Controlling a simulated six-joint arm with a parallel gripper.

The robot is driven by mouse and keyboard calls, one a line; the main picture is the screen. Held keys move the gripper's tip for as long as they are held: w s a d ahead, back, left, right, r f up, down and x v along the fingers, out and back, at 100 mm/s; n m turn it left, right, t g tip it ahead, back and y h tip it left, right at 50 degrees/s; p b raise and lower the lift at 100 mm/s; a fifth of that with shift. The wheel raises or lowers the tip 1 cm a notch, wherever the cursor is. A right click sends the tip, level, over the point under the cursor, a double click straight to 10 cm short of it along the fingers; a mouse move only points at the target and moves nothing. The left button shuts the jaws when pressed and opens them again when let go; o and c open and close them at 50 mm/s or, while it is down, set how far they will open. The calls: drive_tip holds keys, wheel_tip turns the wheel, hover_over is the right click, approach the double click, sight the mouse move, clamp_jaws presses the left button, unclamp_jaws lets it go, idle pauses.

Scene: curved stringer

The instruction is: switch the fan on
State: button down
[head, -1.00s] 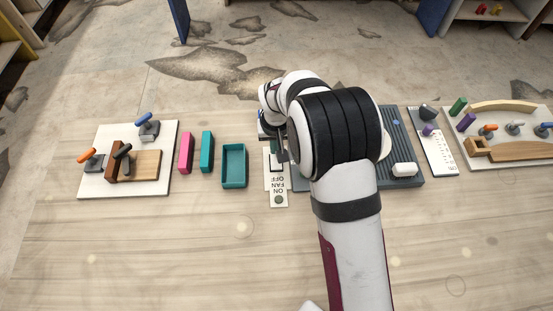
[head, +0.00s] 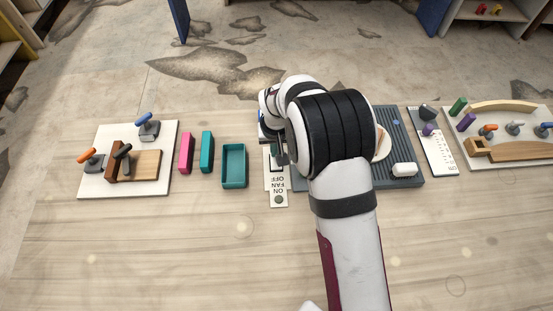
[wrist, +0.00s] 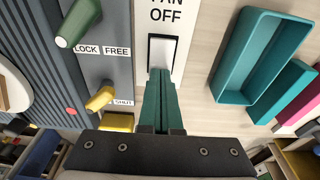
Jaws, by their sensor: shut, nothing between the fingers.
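The fan panel is a narrow white plate (head: 268,183) with the words ON, FAN and OFF and a dark round spot (head: 279,199) at its near end. Its rocker switch shows in the wrist view as a white face in a black frame (wrist: 163,50), beside the word OFF. My gripper (wrist: 160,72) is shut and empty, its teal fingers pressed together. The fingertips are over the switch's end farther from OFF and hide that part. I cannot tell whether they touch it. In the head view my gripper (head: 281,160) is partly hidden by my arm.
A teal open tray (head: 234,184), a teal block (head: 207,152) and a pink block (head: 186,153) lie left of the panel. A dark grey ribbed board (head: 405,150) with LOCK/FREE and SHUT levers adjoins it on the right. The near table (head: 180,250) is clear.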

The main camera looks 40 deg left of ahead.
drive_tip(key=shift+f, duration=0.2)
drive_tip(key=shift+r, duration=3.55)
